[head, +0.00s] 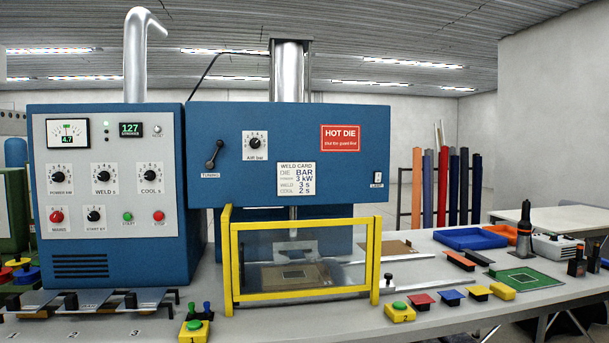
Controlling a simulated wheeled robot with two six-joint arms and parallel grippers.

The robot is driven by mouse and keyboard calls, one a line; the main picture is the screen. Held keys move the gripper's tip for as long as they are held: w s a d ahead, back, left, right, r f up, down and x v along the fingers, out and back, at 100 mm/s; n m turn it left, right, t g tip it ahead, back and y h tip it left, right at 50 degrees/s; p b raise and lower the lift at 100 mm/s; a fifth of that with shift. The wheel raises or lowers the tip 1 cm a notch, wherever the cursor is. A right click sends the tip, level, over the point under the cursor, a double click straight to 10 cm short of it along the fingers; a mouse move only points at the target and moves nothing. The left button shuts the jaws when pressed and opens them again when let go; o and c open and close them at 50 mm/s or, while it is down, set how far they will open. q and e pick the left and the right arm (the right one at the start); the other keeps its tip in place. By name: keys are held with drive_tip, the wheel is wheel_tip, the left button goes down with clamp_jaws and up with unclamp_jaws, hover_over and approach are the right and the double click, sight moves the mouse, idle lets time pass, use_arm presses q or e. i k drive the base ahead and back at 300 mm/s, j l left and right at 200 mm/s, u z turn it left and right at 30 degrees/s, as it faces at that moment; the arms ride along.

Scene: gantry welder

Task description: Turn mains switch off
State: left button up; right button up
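The mains switch (57,216) is a small red rotary knob at the lower left of the white control panel (90,150) on the blue welder cabinet (120,262). A label sits under it, and its pointer position is too small to read. The panel is lit: the green display (130,129) reads 127 and the meter (68,131) reads 4.7. Neither of my grippers shows in the head view. Nothing covers the mains switch.
Beside the mains switch are a black start knob (93,215), a green button (128,216) and a red stop button (158,216). A yellow-framed guard (231,270) stands right of the cabinet. Flat metal pieces (88,301) lie before the cabinet. Space directly before the panel is free.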

sight(57, 216)
drive_tip(key=i+j+u, duration=0.25)
drive_tip(key=i+j, duration=0.3)
drive_tip(key=i+j+u, duration=0.2)
drive_tip(key=i+j, duration=0.3)
drive_tip(key=i+j+u, duration=0.25)
drive_tip(key=i+j, duration=0.15)
drive_tip(key=i, duration=0.3)
